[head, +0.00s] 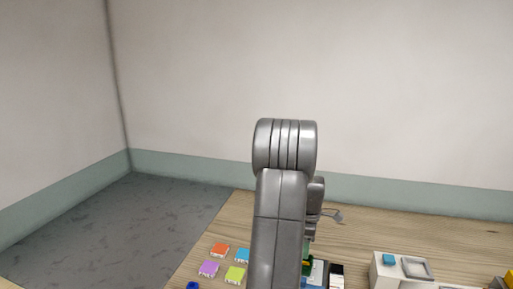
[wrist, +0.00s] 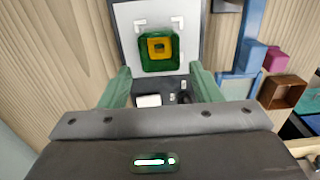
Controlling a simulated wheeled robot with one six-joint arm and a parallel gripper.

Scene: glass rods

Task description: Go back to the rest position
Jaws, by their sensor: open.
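My gripper (wrist: 160,73) shows in the wrist view with its two green fingers spread apart. Nothing is held between them. A green square piece with a yellow centre (wrist: 160,62) lies on a white plate (wrist: 127,27) just beyond the fingertips. In the head view my grey arm stands upright over the table and hides most of the gripper and what is under it. A small green and yellow patch shows beside the arm there, and I cannot tell what it belongs to.
Several coloured tiles, such as an orange one (head: 219,250), lie on the wooden table (head: 365,232) left of my arm. A white block (head: 386,276) bearing a blue piece (head: 389,259) stands at right. The wrist view shows a brown open box (wrist: 282,92) and a magenta block (wrist: 275,60).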

